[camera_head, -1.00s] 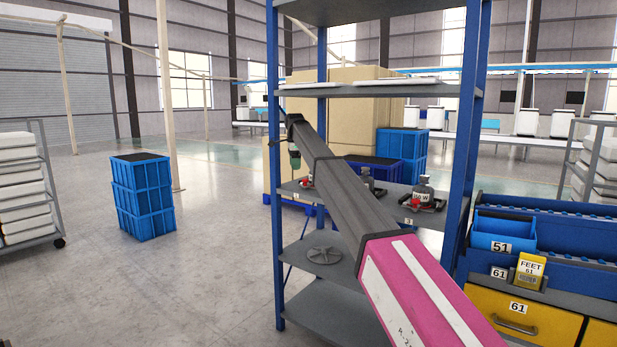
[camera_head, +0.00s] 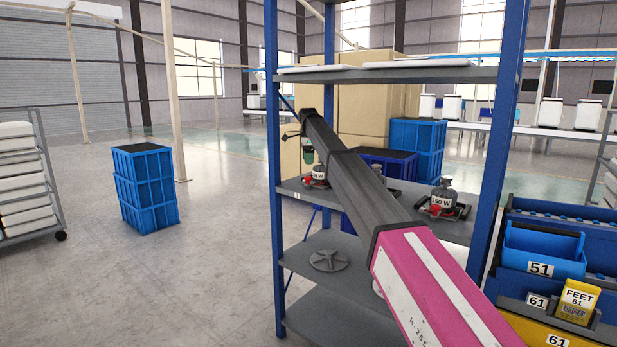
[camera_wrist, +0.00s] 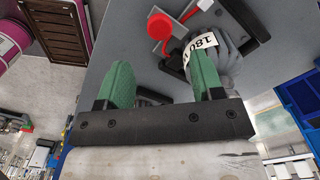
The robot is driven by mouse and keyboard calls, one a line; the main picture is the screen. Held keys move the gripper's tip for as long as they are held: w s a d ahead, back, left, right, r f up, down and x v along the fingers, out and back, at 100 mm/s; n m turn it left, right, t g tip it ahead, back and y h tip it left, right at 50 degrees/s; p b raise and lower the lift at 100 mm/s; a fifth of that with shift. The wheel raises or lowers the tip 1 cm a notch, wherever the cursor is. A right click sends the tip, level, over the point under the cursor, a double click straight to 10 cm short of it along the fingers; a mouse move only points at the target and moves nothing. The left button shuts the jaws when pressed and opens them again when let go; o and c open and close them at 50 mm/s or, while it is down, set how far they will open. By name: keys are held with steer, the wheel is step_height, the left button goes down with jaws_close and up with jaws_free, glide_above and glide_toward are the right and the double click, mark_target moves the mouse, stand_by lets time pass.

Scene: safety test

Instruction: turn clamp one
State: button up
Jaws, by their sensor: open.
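My gripper (camera_head: 308,152) is above the left end of the middle shelf. In the wrist view my gripper (camera_wrist: 162,72) has its two green fingers apart with nothing between them. Beyond the fingers is a dark grey device (camera_wrist: 226,62) with a white label, upside down here, that seems to read 180 W. A red knob (camera_wrist: 160,27) and a red lever (camera_wrist: 186,10) sit beside it; they look like clamp parts. The right finger covers part of the device. In the head view this device (camera_head: 319,176) is small and close under my gripper.
A second grey device (camera_head: 443,197) labelled 250 W sits on the middle shelf (camera_head: 292,185), farther right. A blue post (camera_head: 271,150) stands left of my gripper. The upper shelf (camera_head: 400,76) is overhead. A round grey part (camera_head: 329,260) lies on the shelf below.

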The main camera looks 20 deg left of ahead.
mark_target(308, 177)
step_height(308, 177, down, 8)
stand_by(0.4)
steer(key=c, duration=0.9)
